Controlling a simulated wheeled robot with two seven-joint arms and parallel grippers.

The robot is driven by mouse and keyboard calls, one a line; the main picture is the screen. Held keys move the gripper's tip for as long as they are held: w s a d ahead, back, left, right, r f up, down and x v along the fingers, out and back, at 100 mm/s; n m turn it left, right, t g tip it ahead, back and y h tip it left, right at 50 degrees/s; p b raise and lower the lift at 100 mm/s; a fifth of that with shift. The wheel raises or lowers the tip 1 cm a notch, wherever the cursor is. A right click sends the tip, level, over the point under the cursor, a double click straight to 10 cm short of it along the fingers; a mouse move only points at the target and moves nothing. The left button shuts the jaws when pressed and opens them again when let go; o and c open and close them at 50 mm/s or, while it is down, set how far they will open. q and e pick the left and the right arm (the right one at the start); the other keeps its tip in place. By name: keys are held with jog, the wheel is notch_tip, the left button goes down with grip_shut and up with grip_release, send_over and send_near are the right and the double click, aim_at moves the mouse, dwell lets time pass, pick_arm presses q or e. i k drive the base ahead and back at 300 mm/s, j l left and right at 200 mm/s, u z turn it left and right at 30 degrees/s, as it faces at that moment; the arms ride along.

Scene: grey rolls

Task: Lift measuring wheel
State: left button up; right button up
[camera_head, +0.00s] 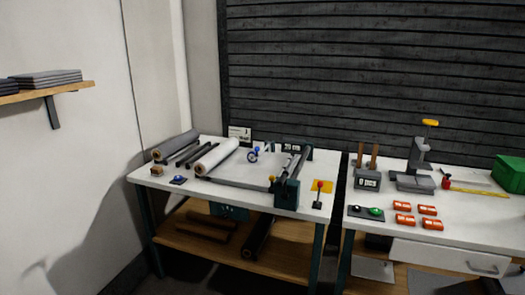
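A small wheel with a dark rim and a blue top, likely the measuring wheel (252,157), is at the back of the left workbench (225,196). It stands just left of the roller machine (289,180). It is too small to tell whether it rests on the grey sheet or is held above it. Neither of my grippers is in view.
Grey and white rolls (215,158) lie left of the wheel. A red-knobbed lever (319,190) stands at the front right. The right bench has a grey press (414,175), orange-red blocks (404,220) and a green box (510,175). A wall shelf (40,92) is at left.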

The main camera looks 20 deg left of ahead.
aim_at(257, 149)
jog(key=i+u, duration=0.15)
jog(key=i, duration=0.35)
jog(key=i+l+u, duration=0.2)
jog(key=i, duration=0.25)
jog(key=i+u, duration=0.15)
jog(key=i, duration=0.3)
jog(key=i+l+u, duration=0.15)
jog(key=i, duration=0.35)
jog(key=l, duration=0.1)
